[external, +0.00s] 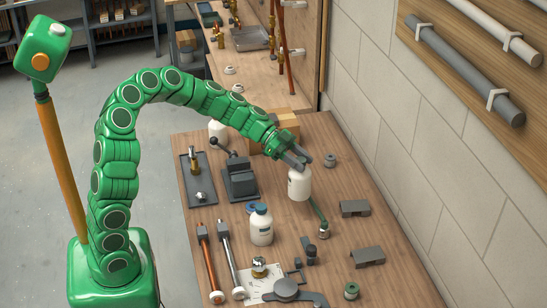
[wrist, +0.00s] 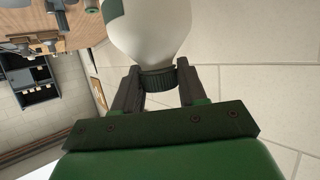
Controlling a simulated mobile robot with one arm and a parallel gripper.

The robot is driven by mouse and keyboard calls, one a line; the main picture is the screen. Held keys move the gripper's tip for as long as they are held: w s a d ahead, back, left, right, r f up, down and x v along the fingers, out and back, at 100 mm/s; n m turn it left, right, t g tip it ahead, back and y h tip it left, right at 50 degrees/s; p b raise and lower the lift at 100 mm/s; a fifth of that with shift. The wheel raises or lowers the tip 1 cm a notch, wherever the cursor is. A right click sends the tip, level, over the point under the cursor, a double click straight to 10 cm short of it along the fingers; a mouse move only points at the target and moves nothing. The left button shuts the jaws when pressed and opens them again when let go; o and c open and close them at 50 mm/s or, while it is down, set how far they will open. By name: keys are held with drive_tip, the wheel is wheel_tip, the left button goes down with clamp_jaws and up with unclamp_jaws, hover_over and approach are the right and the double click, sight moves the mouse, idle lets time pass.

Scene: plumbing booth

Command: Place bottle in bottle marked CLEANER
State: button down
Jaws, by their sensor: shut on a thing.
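My gripper (external: 297,160) is shut on a white bottle (external: 299,184) near the middle of the wooden bench. In the wrist view the jaws (wrist: 158,92) close around its dark ribbed cap (wrist: 155,81), with the white body (wrist: 150,35) and part of a green label beyond. I cannot tell whether the bottle touches the bench. A second white bottle (external: 261,229) with a blue cap and a label stands upright to its lower left. A third white bottle (external: 217,130) stands farther back, left of a cardboard box. I cannot read CLEANER on any label.
The cardboard box (external: 262,140) stands behind my gripper. A dark tray (external: 187,168) and a dark grey device (external: 239,181) are at left. Pipe tools (external: 228,255) lie in front. Grey blocks (external: 354,208) lie at right. The wall (external: 350,95) bounds the right side.

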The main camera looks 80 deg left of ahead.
drive_tip(key=s+d+r+m+g+h, duration=0.1)
drive_tip(key=s+d+r+m+g, duration=0.1)
drive_tip(key=s+d+r, duration=0.35)
drive_tip(key=s+d+r+m+g+h, duration=0.1)
drive_tip(key=s+d+r+m+g, duration=0.1)
drive_tip(key=s+r, duration=0.65)
wheel_tip(320, 180, down, 9)
drive_tip(key=shift+s+r, duration=0.2)
drive_tip(key=shift+s, duration=0.05)
drive_tip(key=c, duration=0.6)
unclamp_jaws()
drive_tip(key=shift+f, duration=0.15)
drive_tip(key=v, duration=1.2)
